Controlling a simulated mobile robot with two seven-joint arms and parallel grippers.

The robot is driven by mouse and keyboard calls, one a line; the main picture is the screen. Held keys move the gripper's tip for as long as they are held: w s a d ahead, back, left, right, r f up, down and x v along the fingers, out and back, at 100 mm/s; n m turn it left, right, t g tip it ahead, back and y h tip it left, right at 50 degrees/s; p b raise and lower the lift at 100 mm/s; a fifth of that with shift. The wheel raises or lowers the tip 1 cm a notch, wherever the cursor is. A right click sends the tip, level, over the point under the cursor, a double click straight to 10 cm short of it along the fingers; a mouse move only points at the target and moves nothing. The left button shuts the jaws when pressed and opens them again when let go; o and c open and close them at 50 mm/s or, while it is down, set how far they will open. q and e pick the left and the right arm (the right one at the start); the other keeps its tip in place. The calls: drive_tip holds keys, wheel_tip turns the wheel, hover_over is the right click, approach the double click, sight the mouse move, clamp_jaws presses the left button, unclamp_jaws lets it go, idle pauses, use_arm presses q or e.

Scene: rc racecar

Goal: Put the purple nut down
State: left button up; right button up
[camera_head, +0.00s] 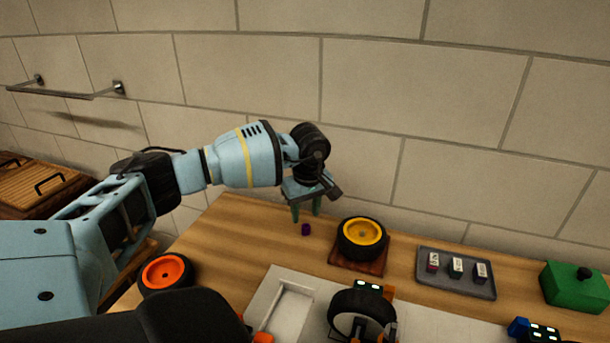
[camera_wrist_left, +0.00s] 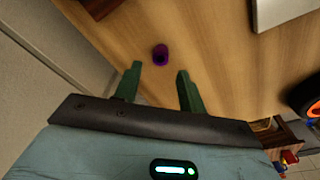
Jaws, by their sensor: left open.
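The purple nut (camera_head: 306,229) sits on the wooden table, left of the yellow-rimmed wheel. In the left wrist view the purple nut (camera_wrist_left: 160,55) lies on bare wood, just beyond the fingertips and roughly centred between them. My left gripper (camera_head: 306,214) points down at the table close to the nut, with its two green fingers apart. In the left wrist view my left gripper (camera_wrist_left: 160,70) is open, with nothing between its fingers. I see no right gripper in either view.
The yellow-rimmed wheel (camera_head: 362,239) rests on a wooden block. A grey tray (camera_head: 456,284) holds small labelled blocks. A green box (camera_head: 575,287) stands at the right. An orange-rimmed wheel (camera_head: 165,272) lies at the left. The tiled wall (camera_head: 430,90) rises close behind the table.

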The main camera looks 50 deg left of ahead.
sight(307, 229)
use_arm(q)
wheel_tip(307, 229, up, 9)
drive_tip(key=shift+s+d+f, duration=0.15)
drive_tip(key=shift+d, duration=0.3)
idle(0.4)
